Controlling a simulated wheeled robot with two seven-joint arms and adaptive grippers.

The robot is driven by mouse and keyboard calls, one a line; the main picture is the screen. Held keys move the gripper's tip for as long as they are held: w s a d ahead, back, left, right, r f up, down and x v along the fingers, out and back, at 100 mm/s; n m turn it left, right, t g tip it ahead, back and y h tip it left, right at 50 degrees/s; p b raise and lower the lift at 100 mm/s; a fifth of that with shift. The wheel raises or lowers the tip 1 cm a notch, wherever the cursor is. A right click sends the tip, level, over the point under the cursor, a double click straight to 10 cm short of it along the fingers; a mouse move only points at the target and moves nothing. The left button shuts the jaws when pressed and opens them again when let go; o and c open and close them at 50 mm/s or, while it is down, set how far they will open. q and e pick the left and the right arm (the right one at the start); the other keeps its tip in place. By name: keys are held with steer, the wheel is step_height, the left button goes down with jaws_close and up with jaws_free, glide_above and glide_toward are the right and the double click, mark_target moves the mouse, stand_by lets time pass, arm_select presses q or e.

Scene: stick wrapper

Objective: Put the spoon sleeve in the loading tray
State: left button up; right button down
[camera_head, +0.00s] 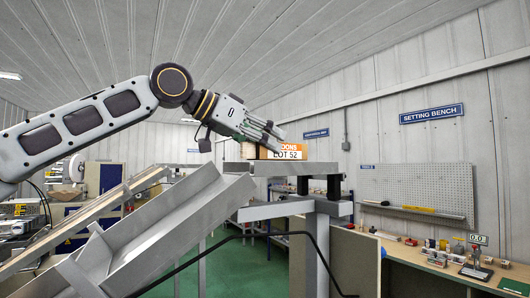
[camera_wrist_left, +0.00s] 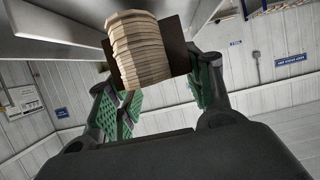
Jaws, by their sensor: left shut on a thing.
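The spoon sleeve (camera_head: 286,152) shows in the head view as an orange and white pack, its label partly covered and ending in "OONS LOT 52". In the left wrist view the sleeve (camera_wrist_left: 140,50) shows a stack of pale wooden pieces with brown card on both sides. My left gripper (camera_head: 264,132) is shut on it, with green-padded fingers on either side. The sleeve is just above a flat grey metal tray (camera_head: 315,169), which looks like the loading tray; I cannot tell whether they touch. My right gripper is not in view.
A long sloping grey metal channel (camera_head: 165,232) runs down to the lower left. A black bent bar (camera_head: 323,240) stands in front. A workbench (camera_head: 405,253) with small tools is at the right, under a pegboard (camera_head: 417,189).

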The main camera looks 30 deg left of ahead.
arm_select(q)
steer(key=shift+f, duration=1.3)
steer(key=shift+f, duration=0.1)
steer(key=o, duration=0.8)
